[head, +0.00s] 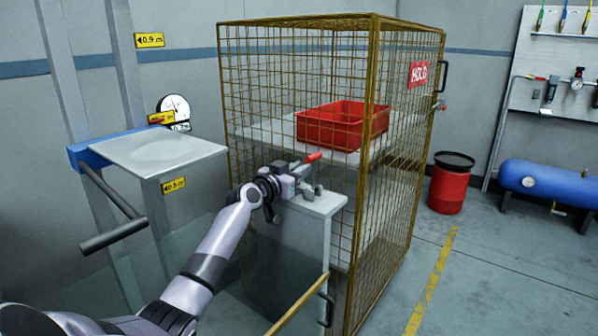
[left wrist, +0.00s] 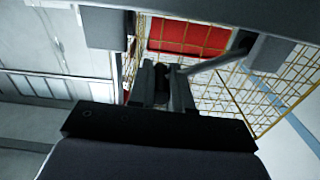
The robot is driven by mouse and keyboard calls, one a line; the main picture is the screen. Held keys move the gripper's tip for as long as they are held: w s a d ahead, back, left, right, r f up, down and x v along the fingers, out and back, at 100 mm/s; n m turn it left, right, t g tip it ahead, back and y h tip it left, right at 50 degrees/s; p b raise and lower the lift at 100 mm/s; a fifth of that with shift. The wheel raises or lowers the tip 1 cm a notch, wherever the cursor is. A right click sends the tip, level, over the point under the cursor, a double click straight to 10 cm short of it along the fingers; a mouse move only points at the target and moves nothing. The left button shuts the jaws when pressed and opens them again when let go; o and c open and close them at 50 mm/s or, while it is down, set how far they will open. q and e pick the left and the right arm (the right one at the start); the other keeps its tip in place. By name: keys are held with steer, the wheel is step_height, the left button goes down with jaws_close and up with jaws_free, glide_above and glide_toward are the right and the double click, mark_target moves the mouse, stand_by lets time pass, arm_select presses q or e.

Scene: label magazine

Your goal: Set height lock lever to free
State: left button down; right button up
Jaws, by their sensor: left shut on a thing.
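The height lock lever (head: 314,157) shows its red grip end just past my left gripper, above a grey pedestal (head: 312,208) beside the wire cage. My left gripper (head: 296,174) is shut on the lever, and its jaws hide part of it. In the left wrist view a thin grey rod (left wrist: 215,58) slants up to the right from a dark bracket (left wrist: 163,86); the gripped spot itself is not clear there. I cannot read the lever's position from any marking. My right gripper is not in view.
The yellow wire cage (head: 300,60) holds a red crate (head: 343,128) on a shelf and bears a red HOLD sign (head: 418,73). A grey lift platform (head: 158,150) stands left, near yellow height labels (head: 149,40). A red drum (head: 450,190) and blue tank (head: 545,181) stand right.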

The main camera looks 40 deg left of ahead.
arm_select(q)
steer(key=shift+s+a+r+n+p, duration=0.15)
steer(key=shift+a+r+n, duration=0.2)
steer(key=shift+n, duration=0.2)
steer(key=shift+w+a+r+n+p, duration=0.15)
steer(key=shift+a+r+n, duration=0.1)
steer(key=shift+r+n, duration=0.25)
steer(key=n, duration=0.1)
steer(key=a+r+n, duration=0.1)
steer(key=shift+s+a+r+n, duration=0.1)
steer(key=shift+s+a+n, duration=0.15)
steer(key=shift+n, duration=0.1)
steer(key=shift+s+a+r+n, duration=0.1)
steer(key=shift+a+r+n, duration=0.15)
steer(key=shift+a+n, duration=0.65)
steer(key=shift+s+a+r+n, duration=0.1)
steer(key=shift+a+r+n, duration=0.15)
steer(key=shift+a+n, duration=0.65)
steer(key=shift+a+r+n, duration=0.25)
steer(key=shift+a+n, duration=0.2)
steer(key=shift+n, duration=0.85)
steer(key=c, duration=1.1)
jaws_free()
steer(key=shift+o, duration=0.2)
steer(key=shift+s, duration=0.1)
